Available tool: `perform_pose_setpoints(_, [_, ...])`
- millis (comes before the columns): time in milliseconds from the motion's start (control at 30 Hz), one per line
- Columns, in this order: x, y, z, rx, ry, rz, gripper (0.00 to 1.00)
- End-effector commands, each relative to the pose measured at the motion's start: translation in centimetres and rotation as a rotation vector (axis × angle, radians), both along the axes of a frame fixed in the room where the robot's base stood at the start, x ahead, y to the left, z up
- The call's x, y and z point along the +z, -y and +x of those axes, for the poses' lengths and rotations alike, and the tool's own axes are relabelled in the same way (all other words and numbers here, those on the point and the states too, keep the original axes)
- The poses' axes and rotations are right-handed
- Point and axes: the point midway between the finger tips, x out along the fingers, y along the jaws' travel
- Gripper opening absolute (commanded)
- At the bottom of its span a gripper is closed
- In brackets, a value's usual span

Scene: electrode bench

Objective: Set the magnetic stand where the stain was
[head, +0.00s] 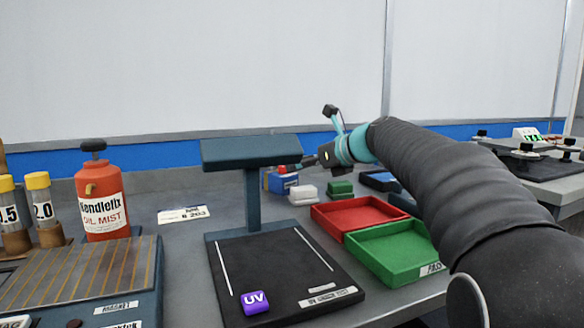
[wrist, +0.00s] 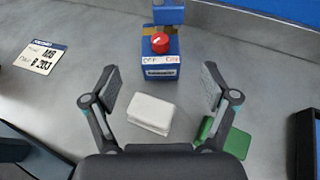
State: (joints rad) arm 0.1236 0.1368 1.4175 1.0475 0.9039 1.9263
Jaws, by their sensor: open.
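The magnetic stand, a blue block with a red knob marked OFF and ON, stands on the grey bench in the wrist view (wrist: 160,66). It also shows in the head view (head: 278,182), partly hidden behind the UV lamp and my gripper. My gripper (wrist: 160,84) is open and empty above the bench. The stand lies ahead of its fingertips, with a blue part rising behind the knob toward the top of the picture. No stain shows on the visible bench.
A white block (wrist: 151,113) lies between the fingers, and a green block (wrist: 234,141) lies by the right finger. A UV lamp stand (head: 253,190), red tray (head: 352,232), green tray (head: 388,266) and red oil bottle (head: 103,196) stand around. A paper label (wrist: 42,57) lies left.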

Motion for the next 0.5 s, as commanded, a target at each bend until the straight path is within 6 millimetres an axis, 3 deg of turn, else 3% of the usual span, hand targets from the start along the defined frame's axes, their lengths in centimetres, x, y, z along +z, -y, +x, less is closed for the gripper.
perform_pose_setpoints(200, [1.0, 1.5, -1.7, -0.001, 0.0, 0.0, 0.85])
perform_pose_setpoints(500, [1.1, 1.8, -2.1, 0.001, -0.001, 0.0, 0.85])
